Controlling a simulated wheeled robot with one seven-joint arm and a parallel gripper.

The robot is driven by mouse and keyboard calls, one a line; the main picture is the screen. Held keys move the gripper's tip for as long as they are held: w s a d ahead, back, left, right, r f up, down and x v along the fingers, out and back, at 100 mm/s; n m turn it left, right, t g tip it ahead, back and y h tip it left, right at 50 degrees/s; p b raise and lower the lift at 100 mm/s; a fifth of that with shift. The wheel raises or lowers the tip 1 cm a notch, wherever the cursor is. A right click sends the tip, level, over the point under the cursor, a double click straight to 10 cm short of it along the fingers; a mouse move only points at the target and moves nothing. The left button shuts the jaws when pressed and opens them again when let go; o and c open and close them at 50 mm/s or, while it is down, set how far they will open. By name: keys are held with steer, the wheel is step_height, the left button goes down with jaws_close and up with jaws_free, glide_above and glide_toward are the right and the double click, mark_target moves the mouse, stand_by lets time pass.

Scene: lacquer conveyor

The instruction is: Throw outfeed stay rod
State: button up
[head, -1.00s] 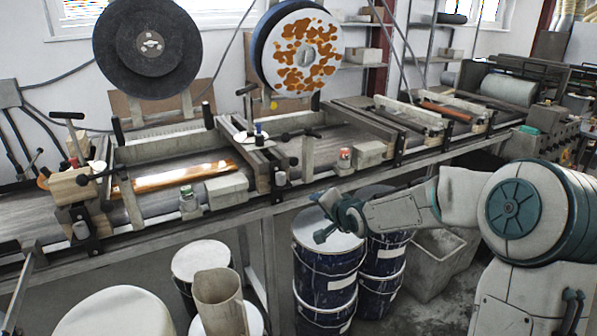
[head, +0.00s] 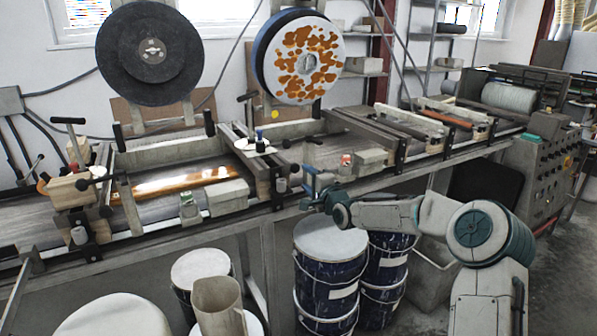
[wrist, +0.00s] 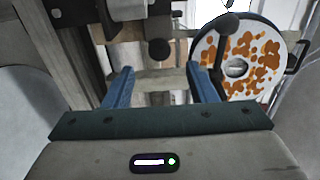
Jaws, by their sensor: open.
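My gripper (head: 310,188) is at the front edge of the conveyor line, just right of the middle clamp station. In the wrist view my gripper (wrist: 160,84) has its two blue fingers spread with nothing held between them. A round black knob (wrist: 159,49) shows beyond the gap between the fingers, apart from them. A dark rod end with a ball knob (wrist: 228,23) hangs in front of the spotted disc. In the head view a black-handled rod (head: 288,139) crosses the middle station. I cannot tell which of these is the outfeed stay rod.
The conveyor (head: 180,205) runs across the view with rails, small jars and clamps. A dark disc (head: 150,50) and an orange-spotted disc (head: 306,62) stand behind it. Blue drums (head: 330,275) stand below my arm. A control cabinet (head: 548,165) is at right.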

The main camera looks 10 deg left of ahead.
mark_target(297, 169)
steer(key=shift+p+x, duration=0.4)
steer(key=shift+x, duration=2.8)
jaws_close()
steer(key=shift+s+d+f, duration=0.1)
steer(key=shift+s+d, duration=0.05)
steer(key=shift+d, duration=0.15)
steer(key=b+v, duration=0.1)
steer(key=v, duration=0.2)
steer(key=shift+s+d+f, duration=0.1)
steer(key=shift+s, duration=0.25)
